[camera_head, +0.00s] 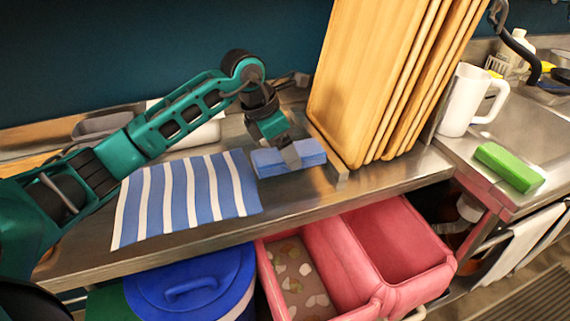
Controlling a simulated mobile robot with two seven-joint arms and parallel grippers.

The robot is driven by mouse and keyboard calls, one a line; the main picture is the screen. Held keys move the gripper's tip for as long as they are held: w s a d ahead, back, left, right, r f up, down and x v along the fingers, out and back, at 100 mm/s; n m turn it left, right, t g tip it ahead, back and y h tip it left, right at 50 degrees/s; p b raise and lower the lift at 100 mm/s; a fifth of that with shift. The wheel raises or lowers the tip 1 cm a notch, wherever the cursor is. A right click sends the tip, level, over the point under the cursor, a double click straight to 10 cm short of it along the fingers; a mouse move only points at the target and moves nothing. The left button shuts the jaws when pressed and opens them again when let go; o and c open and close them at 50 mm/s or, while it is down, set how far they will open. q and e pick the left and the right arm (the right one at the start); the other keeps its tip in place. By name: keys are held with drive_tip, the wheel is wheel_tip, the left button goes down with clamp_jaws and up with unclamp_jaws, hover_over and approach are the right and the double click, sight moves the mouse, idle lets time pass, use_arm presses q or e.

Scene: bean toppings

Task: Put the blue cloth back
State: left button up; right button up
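A folded, thick blue cloth (262,164) lies on the steel counter, beside the wooden boards. My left gripper (291,155) comes down over it from above, with a grey finger across its front side. The far finger is hidden, so I cannot tell whether the gripper is closed on the cloth. The cloth seems to be at counter level. My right gripper is not in view.
A blue-and-white striped cloth (186,199) lies flat to the left. Upright wooden boards (365,75) stand close on the right. A white pitcher (462,101) and green block (508,166) are near the sink. Pink bins (400,240) and a blue-lidded bin (190,284) sit below.

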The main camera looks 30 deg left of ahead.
use_arm(q)
drive_tip(key=shift+f, duration=2.3)
drive_tip(key=shift+f, duration=0.2)
drive_tip(key=o, duration=1.2)
drive_tip(key=shift+r, duration=0.1)
drive_tip(key=v, duration=1.2)
drive_tip(key=shift+r, duration=0.1)
